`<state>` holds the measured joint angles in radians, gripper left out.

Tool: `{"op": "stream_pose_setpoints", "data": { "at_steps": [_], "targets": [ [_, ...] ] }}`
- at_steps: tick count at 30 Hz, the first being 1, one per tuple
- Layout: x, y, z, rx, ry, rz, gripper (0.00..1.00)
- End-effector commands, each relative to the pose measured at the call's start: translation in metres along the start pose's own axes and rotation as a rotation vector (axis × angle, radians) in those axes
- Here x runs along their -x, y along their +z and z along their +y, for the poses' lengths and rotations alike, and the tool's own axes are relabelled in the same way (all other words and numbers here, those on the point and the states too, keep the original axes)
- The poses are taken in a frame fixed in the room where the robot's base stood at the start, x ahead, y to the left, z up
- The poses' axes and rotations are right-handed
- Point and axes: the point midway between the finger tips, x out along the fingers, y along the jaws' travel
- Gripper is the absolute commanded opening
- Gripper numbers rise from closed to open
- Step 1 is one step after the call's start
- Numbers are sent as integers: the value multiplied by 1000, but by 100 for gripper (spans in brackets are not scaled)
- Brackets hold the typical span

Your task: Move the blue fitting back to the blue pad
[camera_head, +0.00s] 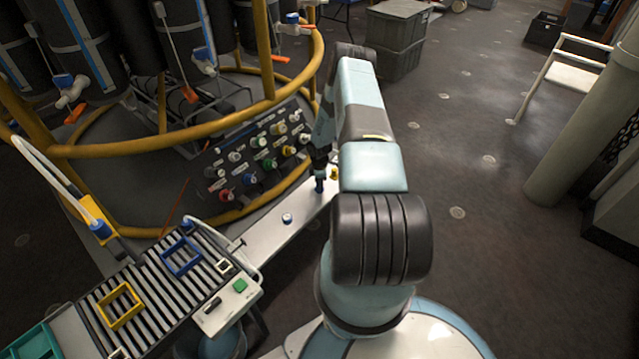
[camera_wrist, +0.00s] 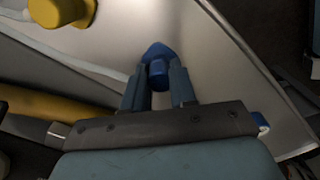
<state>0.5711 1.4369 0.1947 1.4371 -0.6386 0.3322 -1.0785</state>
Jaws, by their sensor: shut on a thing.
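The blue fitting (camera_wrist: 158,72) is between my two gripper fingers (camera_wrist: 160,88) in the wrist view, and they are shut on it. A wider blue shape shows at its far end; I cannot tell whether this is part of the fitting or a pad. In the head view my gripper (camera_head: 320,172) points down at the pale shelf, with the blue fitting (camera_head: 319,186) at its tip. I cannot tell whether the fitting touches the shelf. A blue square outline (camera_head: 181,257), possibly the blue pad, lies on the slatted table at the lower left.
A yellow fitting (camera_wrist: 58,10) stands close by on the pale shelf (camera_head: 262,240). A small blue-and-white piece (camera_head: 287,218) sits on the shelf. A panel of coloured fittings (camera_head: 255,155) and yellow rails (camera_head: 170,140) stand behind. A yellow square outline (camera_head: 119,306) is on the slatted table.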

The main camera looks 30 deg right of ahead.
Motion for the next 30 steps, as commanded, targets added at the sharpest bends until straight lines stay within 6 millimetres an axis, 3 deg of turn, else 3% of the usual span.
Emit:
{"op": "stream_pose_setpoints", "data": {
  "at_steps": [19,20,30],
  "targets": [
    [-1,0,0,0,0,0,0],
    [-1,0,0,0,0,0,27],
    [-1,0,0,0,1,0,56]
  ]
}}
